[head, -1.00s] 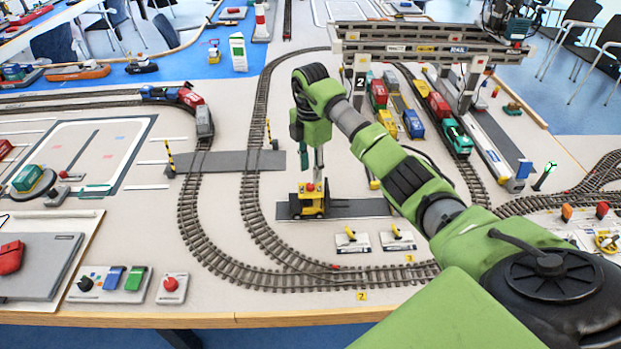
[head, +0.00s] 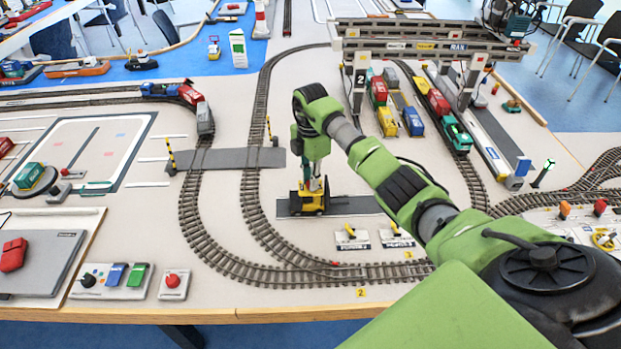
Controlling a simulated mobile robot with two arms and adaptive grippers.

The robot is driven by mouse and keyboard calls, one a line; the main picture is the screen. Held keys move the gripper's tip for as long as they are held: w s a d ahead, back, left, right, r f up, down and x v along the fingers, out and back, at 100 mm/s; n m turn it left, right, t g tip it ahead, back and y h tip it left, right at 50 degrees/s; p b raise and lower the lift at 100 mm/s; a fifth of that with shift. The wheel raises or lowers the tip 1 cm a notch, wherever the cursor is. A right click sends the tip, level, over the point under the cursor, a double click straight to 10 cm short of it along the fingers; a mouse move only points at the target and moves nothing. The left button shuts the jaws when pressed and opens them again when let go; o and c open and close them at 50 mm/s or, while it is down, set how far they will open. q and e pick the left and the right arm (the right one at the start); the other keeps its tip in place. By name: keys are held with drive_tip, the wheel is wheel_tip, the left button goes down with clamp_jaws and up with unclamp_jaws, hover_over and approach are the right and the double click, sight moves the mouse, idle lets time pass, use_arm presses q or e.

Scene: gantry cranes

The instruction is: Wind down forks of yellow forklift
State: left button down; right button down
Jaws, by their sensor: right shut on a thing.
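The yellow forklift (head: 308,202) stands on a dark grey road strip (head: 352,205) inside the curved track. My right gripper (head: 313,184) points straight down at the top of the forklift. It is shut on a small part there, apparently the red knob seen on top earlier; the fingers now cover it. The forks are too small and too hidden to tell their height. My left gripper is not in the head view.
A curved track (head: 250,215) runs left of and in front of the forklift. Two small lever panels (head: 352,240) lie just in front of it. A grey gantry crane (head: 430,45) stands behind, over several coloured wagons (head: 440,105). My right arm covers the area to the right.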

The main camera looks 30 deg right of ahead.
drive_tip(key=shift+n, duration=0.3)
drive_tip(key=n+b, duration=0.1)
drive_tip(key=n, duration=0.1)
drive_tip(key=shift+d+n, duration=0.1)
drive_tip(key=shift+n, duration=0.2)
drive_tip(key=n+b, duration=0.1)
drive_tip(key=n, duration=0.2)
drive_tip(key=shift+n, duration=0.3)
drive_tip(key=n+b, duration=0.2)
drive_tip(key=n, duration=0.4)
drive_tip(key=n+b, duration=0.2)
drive_tip(key=n, duration=0.4)
drive_tip(key=shift+n, duration=0.4)
drive_tip(key=n+b, duration=0.1)
drive_tip(key=n, duration=0.4)
drive_tip(key=shift+n, duration=0.3)
drive_tip(key=c, duration=1.9)
unclamp_jaws()
